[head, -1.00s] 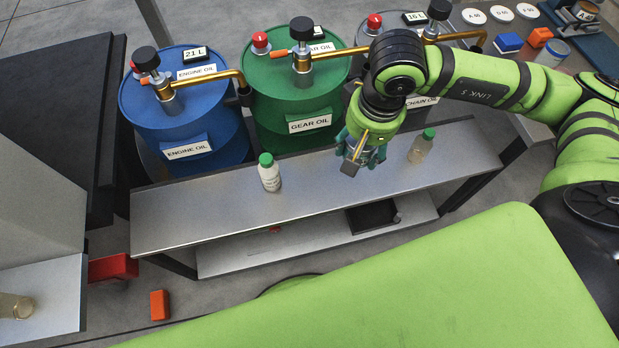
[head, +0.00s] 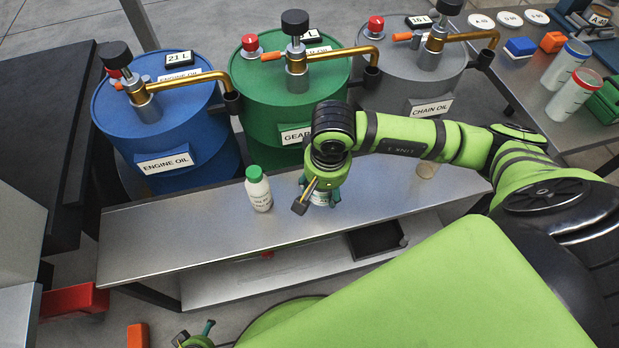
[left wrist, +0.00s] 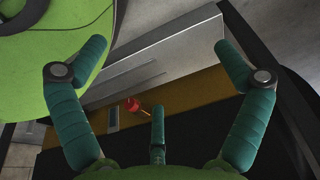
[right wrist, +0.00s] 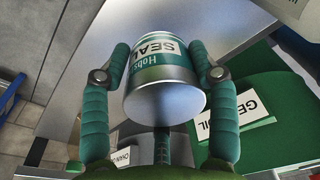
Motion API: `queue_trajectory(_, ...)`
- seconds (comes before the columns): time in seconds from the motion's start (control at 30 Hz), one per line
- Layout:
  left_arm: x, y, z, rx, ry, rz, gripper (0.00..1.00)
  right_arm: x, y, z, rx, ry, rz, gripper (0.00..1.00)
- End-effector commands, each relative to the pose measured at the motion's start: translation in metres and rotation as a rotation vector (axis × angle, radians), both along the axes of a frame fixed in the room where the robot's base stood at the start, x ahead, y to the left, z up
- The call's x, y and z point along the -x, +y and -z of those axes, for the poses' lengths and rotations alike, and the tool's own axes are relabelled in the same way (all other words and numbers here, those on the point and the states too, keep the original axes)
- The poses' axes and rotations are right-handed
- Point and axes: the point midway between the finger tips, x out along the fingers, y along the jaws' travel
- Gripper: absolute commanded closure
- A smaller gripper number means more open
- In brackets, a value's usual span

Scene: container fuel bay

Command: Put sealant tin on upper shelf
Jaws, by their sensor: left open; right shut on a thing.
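The sealant tin, silver with a white and green label, fills the middle of the right wrist view (right wrist: 163,88). My right gripper (head: 318,198) is shut on it, with one finger on each side. In the head view the tin is mostly hidden by the gripper, over the grey upper shelf (head: 170,229) just right of its middle. I cannot tell whether the tin touches the shelf. My left gripper (head: 200,336) shows at the bottom edge of the head view. In the left wrist view it is open and empty (left wrist: 158,65).
A white bottle with a green cap (head: 258,188) stands on the upper shelf, left of the tin. The lower shelf (head: 225,283) holds a black tray (head: 376,241). Blue, green and grey drums with brass spouts stand behind.

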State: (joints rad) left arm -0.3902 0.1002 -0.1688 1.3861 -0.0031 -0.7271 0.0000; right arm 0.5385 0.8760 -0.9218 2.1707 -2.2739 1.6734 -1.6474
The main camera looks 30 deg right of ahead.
Motion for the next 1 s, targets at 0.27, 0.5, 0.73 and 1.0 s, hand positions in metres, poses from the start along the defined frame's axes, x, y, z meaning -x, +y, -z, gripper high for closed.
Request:
queue_trajectory(0.27, 0.001, 0.000, -0.002, -0.001, 0.012, -0.002, 0.01, -0.030, 0.018, 0.021, 0.001, -0.001, -0.001, 0.84)
queue_trajectory(0.5, 0.002, 0.000, 0.000, -0.002, 0.021, -0.003, 0.01, -0.029, 0.018, 0.046, 0.001, 0.005, 0.000, 0.84)
queue_trajectory(0.73, 0.004, -0.001, -0.007, -0.002, 0.032, -0.006, 0.01, -0.031, 0.018, 0.062, 0.001, -0.002, -0.002, 0.84)
queue_trajectory(1.0, 0.009, 0.000, -0.002, -0.004, 0.048, -0.007, 0.01, -0.031, 0.018, 0.065, 0.001, -0.001, -0.001, 0.84)
